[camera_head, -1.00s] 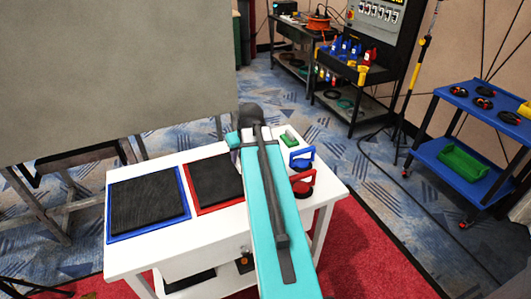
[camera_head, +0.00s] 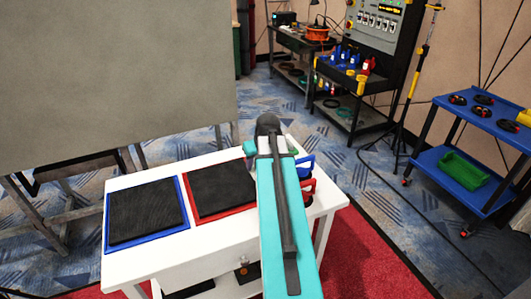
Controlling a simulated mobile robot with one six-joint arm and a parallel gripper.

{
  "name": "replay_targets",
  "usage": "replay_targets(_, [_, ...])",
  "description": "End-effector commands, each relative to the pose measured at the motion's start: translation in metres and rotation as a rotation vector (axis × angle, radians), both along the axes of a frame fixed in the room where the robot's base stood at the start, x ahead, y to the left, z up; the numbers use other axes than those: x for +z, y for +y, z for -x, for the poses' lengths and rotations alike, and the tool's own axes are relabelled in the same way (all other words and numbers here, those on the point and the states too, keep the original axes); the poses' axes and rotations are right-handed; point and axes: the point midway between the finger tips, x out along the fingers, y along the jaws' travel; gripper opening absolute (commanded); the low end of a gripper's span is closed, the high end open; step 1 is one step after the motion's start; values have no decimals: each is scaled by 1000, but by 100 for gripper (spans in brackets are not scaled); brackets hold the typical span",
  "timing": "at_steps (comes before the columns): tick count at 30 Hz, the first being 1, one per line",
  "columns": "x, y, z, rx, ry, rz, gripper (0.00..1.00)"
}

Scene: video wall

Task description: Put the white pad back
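I cannot make out a white pad for certain. A small white patch (camera_head: 291,142) shows beside the dark end of my arm, above the white table. I cannot tell whether it is a pad or part of my arm. My teal arm reaches over the right part of the white table (camera_head: 232,240). Its own links hide my gripper and whatever is in it. On the table, a black pad lies in a blue-rimmed tray (camera_head: 147,244) at the left. Another black pad lies in a red-rimmed tray (camera_head: 222,214) in the middle.
A blue suction-cup handle (camera_head: 306,163) and a red one (camera_head: 308,190) stand at the table's right side, partly behind my arm. A large grey panel (camera_head: 115,70) rises behind the table at the left. A blue cart (camera_head: 465,180) stands at the right.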

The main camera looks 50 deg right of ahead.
Motion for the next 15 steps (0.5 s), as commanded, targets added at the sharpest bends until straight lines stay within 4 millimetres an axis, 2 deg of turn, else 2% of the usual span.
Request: replay_targets(15, [-4,-49,-33,0,0,0,22])
